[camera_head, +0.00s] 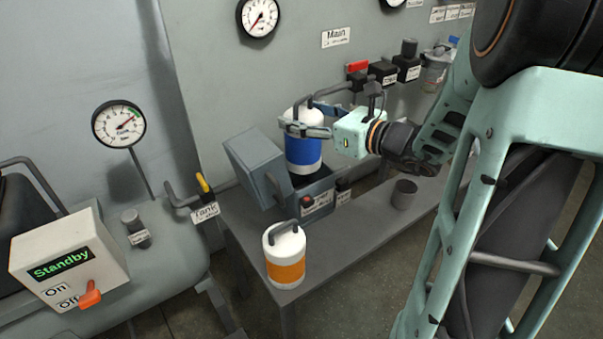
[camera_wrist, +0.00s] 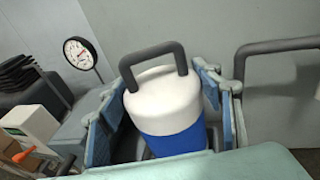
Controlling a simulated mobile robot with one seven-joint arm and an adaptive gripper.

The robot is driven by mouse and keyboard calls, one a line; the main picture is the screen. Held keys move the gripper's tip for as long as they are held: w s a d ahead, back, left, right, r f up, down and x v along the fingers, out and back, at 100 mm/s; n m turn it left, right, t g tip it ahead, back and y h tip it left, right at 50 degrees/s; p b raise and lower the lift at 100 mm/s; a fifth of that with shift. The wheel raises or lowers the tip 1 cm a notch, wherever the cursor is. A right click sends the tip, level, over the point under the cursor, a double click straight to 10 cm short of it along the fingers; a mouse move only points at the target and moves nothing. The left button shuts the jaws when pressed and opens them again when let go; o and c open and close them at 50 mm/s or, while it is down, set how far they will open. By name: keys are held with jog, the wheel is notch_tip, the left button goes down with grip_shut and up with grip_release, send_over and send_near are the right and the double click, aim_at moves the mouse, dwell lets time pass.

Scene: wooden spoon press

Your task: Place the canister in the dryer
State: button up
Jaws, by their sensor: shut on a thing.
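The canister (camera_head: 303,152) is white with a wide blue band and a dark handle on top. My gripper (camera_head: 305,121) is shut around its upper part, one finger on each side. The canister is upright at the open grey dryer box (camera_head: 322,188), whose lid (camera_head: 253,163) is raised on the left. I cannot tell whether the canister's bottom is above the opening or just inside it. In the wrist view the canister (camera_wrist: 163,105) stands between the finger pads (camera_wrist: 165,112), its lower part hidden. A second canister (camera_head: 285,258), white with an orange band, stands at the table's near end.
The grey table (camera_head: 350,235) has bare room right of the orange canister. A dark cup (camera_head: 404,194) stands further right. Pipes and valves (camera_head: 383,72) line the wall behind. A tank with a Standby control box (camera_head: 68,260) is at left.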

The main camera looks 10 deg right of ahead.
aim_at(303, 161)
notch_tip(303, 161, down, 13)
jog(key=b, duration=0.2)
jog(key=shift+r+b, duration=0.2)
jog(key=shift+b, duration=0.2)
jog(key=shift+f, duration=0.1)
jog(key=o, duration=1.7)
jog(key=shift+f, duration=0.15)
jog(key=shift+c, duration=0.2)
jog(key=shift+o, duration=0.6)
jog(key=shift+r, duration=0.25)
jog(key=p+v, duration=0.1)
jog(key=v, duration=1.1)
